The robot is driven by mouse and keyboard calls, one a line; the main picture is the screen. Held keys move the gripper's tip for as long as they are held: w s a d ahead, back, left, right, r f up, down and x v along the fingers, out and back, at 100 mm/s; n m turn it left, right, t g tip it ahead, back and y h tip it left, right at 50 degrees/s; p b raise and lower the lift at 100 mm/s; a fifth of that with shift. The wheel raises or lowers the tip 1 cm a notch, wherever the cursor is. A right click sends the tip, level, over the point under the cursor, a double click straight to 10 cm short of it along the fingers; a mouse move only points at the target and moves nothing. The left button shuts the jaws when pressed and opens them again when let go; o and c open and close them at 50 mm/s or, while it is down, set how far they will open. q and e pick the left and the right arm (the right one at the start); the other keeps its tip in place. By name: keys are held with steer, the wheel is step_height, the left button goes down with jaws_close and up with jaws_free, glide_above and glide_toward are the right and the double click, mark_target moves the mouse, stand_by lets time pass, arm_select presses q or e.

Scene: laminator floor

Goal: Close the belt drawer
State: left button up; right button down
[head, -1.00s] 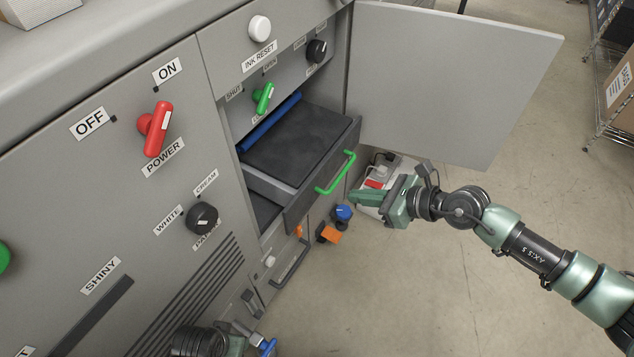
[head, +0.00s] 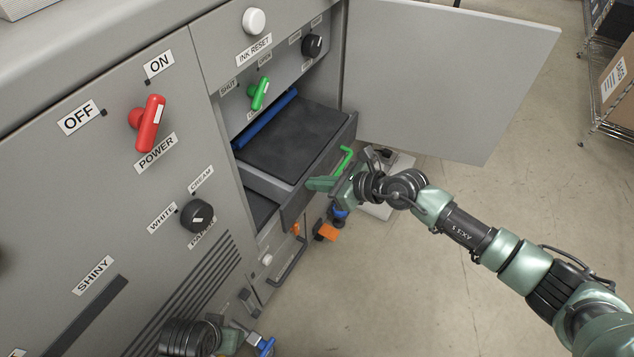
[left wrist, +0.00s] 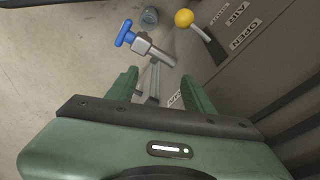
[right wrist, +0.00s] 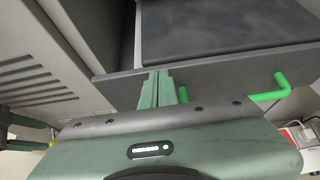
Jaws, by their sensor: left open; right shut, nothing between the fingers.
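The belt drawer (head: 323,172) is pulled out of the grey machine, with a dark flat pad (head: 290,142) in it and a green bar handle (head: 346,158) on its front. My right gripper (head: 312,184) is shut and empty, its fingertips at the drawer front beside the handle. In the right wrist view the fingertips (right wrist: 157,76) meet the drawer front (right wrist: 215,76) left of the handle (right wrist: 282,88); I cannot tell if they touch. My left gripper (left wrist: 160,88) is open and empty, low by the machine, near a blue-handled valve (left wrist: 126,34) and a yellow-knobbed lever (left wrist: 185,18).
An open cabinet door (head: 445,80) stands right of the drawer. Below the drawer are an orange part (head: 327,232) and a dark lower handle (head: 290,262). A wire shelf with a box (head: 615,80) is at far right.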

mark_target(278, 167)
steer(key=w+a, duration=0.2)
steer(key=a, duration=0.1)
steer(key=w+a, duration=0.1)
steer(key=shift+a+r, duration=0.15)
steer(key=shift+a, duration=0.2)
steer(key=w+a, duration=0.1)
steer(key=w+a+b, duration=0.1)
steer(key=a, duration=0.2)
steer(key=shift+w+f, duration=0.3)
steer(key=shift+w, duration=0.1)
steer(key=w+a+b, duration=0.2)
steer(key=a, duration=0.1)
steer(key=shift+a+r, duration=0.1)
arm_select(q)
steer(key=w+v, duration=0.1)
steer(key=v, duration=0.9)
steer(key=shift+r+t, duration=0.3)
arm_select(e)
steer(key=shift+w+r, duration=0.1)
steer(key=shift+r, duration=0.15)
arm_select(q)
steer(key=shift+w, duration=0.15)
